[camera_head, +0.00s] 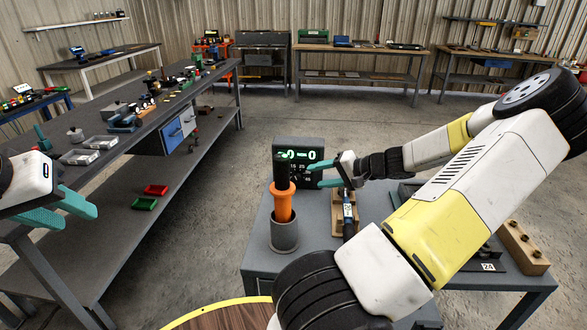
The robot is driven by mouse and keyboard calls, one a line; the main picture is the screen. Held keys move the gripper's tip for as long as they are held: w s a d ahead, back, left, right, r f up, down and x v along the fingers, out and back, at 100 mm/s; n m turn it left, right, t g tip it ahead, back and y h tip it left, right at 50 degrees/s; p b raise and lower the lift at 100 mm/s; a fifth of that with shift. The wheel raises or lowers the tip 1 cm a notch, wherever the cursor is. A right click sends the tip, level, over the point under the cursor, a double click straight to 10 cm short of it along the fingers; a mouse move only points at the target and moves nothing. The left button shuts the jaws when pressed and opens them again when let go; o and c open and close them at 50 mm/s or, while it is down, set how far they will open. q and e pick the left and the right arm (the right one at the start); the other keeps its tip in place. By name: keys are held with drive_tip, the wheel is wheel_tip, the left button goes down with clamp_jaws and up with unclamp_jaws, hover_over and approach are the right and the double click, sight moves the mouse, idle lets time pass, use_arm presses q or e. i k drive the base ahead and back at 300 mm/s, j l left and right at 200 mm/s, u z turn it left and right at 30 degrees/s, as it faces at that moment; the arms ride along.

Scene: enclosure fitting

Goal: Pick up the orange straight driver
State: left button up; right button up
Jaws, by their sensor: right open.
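The orange straight driver (283,203) stands upright in a grey cup (285,236) on the small grey table. Its upper part is black and its lower body is orange. My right gripper (315,175) is open, with its teal fingertips just right of the driver's upper part and pointing toward it. Nothing shows between its fingers, and I cannot tell whether a fingertip touches the driver. My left gripper (78,217) is at the far left, away from the driver, with its teal fingers apart and empty.
A display box (299,151) with green digits stands behind the driver. A blue and black tool (348,216) stands at a wooden holder (337,215) to the right. A wooden block with holes (522,247) lies at the table's right. A long workbench (140,140) fills the left.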

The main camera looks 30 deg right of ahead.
sight(281, 190)
drive_tip(key=k+j, duration=0.8)
drive_tip(key=k, duration=0.05)
